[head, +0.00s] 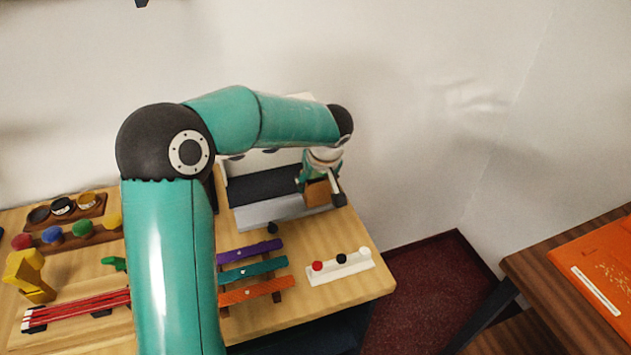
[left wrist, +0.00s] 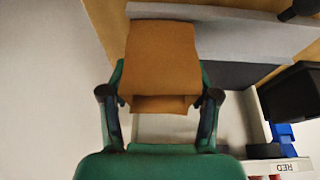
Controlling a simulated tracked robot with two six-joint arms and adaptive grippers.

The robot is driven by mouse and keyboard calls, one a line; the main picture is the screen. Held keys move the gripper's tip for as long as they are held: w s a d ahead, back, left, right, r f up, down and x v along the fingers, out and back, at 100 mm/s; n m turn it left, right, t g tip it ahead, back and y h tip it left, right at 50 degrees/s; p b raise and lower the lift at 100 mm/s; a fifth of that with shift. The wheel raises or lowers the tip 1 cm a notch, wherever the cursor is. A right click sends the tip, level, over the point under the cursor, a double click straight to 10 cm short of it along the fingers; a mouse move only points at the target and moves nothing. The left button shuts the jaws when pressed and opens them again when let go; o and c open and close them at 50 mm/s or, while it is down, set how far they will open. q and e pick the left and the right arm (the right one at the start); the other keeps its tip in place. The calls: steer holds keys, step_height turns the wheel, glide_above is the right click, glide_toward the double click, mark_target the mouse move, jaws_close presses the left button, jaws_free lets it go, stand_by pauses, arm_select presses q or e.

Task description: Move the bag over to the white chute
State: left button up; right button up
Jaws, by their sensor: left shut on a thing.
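The bag is a tan-brown packet (head: 317,194), held at the far right end of the counter by my left gripper (head: 322,183). In the left wrist view the bag (left wrist: 161,55) fills the space between the two fingers of the left gripper (left wrist: 160,97), which is shut on it. A pale grey-white unit with a dark bed (head: 262,186) lies behind and beside the bag; its pale front strip (head: 270,213) shows. A white panel (head: 262,160) stands behind the dark bed, partly hidden by my arm. I cannot tell for certain which part is the white chute. My right gripper is out of view.
On the counter stand purple, teal and orange bars (head: 252,271), a white strip with coloured knobs (head: 341,267), a yellow object (head: 28,275) and a rack of cups (head: 66,208). A black box (left wrist: 290,92) shows in the left wrist view. The wall is close behind.

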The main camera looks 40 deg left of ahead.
arm_select(q)
steer(key=shift+f+b, duration=0.35)
steer(key=o, duration=1)
steer(key=shift+r, duration=0.1)
steer(key=v, duration=1.1)
steer(key=shift+s+d+r, duration=0.1)
steer(key=shift+d+r, duration=0.1)
steer(key=shift+r, duration=0.15)
steer(key=shift+r, duration=0.1)
